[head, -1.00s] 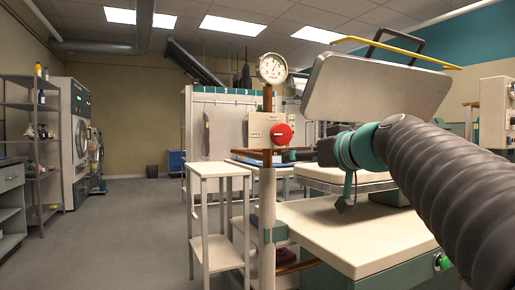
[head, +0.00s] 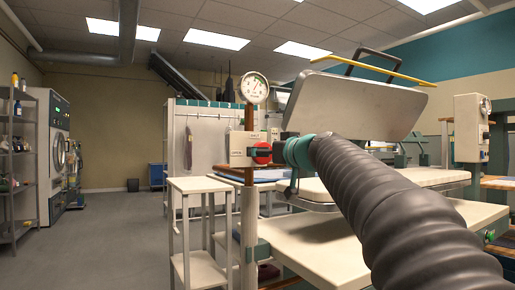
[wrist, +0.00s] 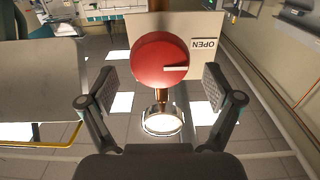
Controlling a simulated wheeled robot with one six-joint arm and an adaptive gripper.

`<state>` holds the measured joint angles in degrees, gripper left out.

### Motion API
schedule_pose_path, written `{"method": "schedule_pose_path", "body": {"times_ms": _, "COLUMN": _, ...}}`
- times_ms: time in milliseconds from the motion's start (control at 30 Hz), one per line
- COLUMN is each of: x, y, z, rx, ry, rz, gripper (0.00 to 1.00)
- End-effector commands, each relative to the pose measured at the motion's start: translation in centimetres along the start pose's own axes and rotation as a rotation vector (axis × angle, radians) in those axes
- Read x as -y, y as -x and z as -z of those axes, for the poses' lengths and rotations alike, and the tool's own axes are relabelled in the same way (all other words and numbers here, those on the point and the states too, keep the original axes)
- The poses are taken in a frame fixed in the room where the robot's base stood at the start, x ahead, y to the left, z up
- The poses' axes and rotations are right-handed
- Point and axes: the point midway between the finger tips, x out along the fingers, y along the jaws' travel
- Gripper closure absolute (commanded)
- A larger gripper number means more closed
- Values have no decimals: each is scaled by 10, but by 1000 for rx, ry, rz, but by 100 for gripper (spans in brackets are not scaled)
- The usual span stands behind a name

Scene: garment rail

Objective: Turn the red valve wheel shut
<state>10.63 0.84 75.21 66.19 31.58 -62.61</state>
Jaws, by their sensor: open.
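The red valve wheel (wrist: 158,60) is round with a pale bar pointing to the right in the wrist view, toward the upside-down word OPEN on its cream plate (wrist: 208,22). My gripper (wrist: 160,85) is open, with one finger on each side of the wheel and a gap to both. I cannot tell if the wheel lies fully between the pads in depth. In the head view the wheel (head: 262,158) is partly hidden by my gripper (head: 262,149), which is close in front of it at the plate (head: 236,150).
A round gauge (head: 254,88) tops the copper pipe just above the wheel. A pressing machine with a raised metal platen (head: 360,104) stands at the right, behind my arm. A small white stand (head: 198,186) is left of the pipe. The floor at left is clear.

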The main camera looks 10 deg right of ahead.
Motion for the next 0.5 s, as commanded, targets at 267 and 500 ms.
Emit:
{"method": "schedule_pose_path", "body": {"times_ms": 267, "x": 0, "y": -22, "z": 0, "rx": 0, "ry": 0, "rz": 0, "gripper": 10}}
{"method": "schedule_pose_path", "body": {"times_ms": 500, "x": 0, "y": -23, "z": 0, "rx": 0, "ry": 0, "rz": 0, "gripper": 10}}
